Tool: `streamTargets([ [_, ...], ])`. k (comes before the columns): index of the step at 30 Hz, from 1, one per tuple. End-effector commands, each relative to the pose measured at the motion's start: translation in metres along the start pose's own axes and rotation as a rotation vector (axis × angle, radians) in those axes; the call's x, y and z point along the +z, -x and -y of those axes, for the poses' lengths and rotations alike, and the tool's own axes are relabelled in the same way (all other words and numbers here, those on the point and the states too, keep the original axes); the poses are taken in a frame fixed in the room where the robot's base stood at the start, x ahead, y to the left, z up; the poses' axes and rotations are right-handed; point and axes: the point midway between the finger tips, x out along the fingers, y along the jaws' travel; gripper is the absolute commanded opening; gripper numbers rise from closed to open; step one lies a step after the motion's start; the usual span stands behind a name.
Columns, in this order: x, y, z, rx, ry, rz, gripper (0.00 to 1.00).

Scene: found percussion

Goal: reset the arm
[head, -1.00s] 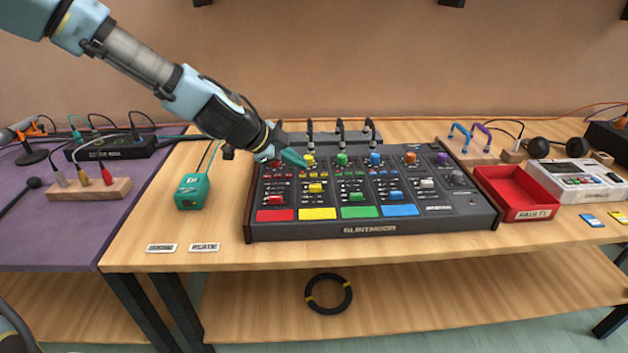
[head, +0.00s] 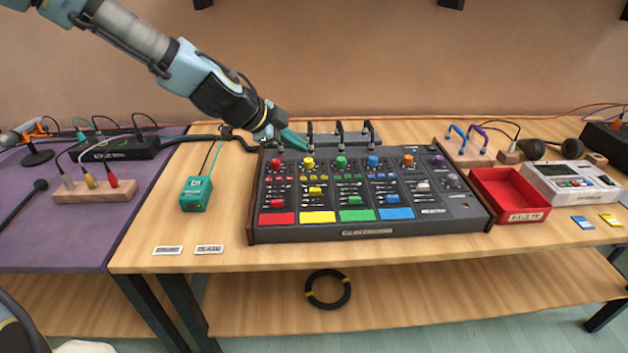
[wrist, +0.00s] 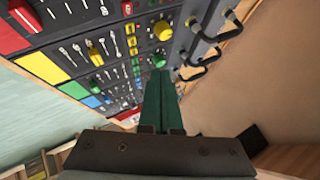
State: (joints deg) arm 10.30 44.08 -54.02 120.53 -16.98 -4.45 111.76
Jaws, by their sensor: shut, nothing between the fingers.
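My gripper (head: 297,142) has teal fingers, closed together and empty. In the head view it reaches from the upper left to the back left of the dark mixing console (head: 366,232). The fingertips are above the console's rear edge, near the yellow knob (head: 308,163) and the red knob (head: 277,165). In the wrist view the dark green fingers (wrist: 160,92) point toward a green knob (wrist: 162,31) on the console face. I cannot tell whether the fingertips touch the console.
Black cable plugs (head: 340,137) stand along the console's rear. A teal box (head: 196,194) sits to its left, and a red tray (head: 510,198) and a white device (head: 571,183) to its right.

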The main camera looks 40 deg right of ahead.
Motion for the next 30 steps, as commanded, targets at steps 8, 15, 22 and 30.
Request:
streamTargets([
  [8, 0.0, 0.0, 0.0, 0.0, 0.001, 0.0, 0.0],
  [15, 0.0, 0.0, 0.0, 0.0, 0.002, 0.001, 0.0],
  [22, 0.051, 0.027, -0.021, 0.044, 0.184, 0.12, 0.0],
  [30, 0.176, 0.151, -0.087, 0.006, 0.872, 0.498, 0.0],
])
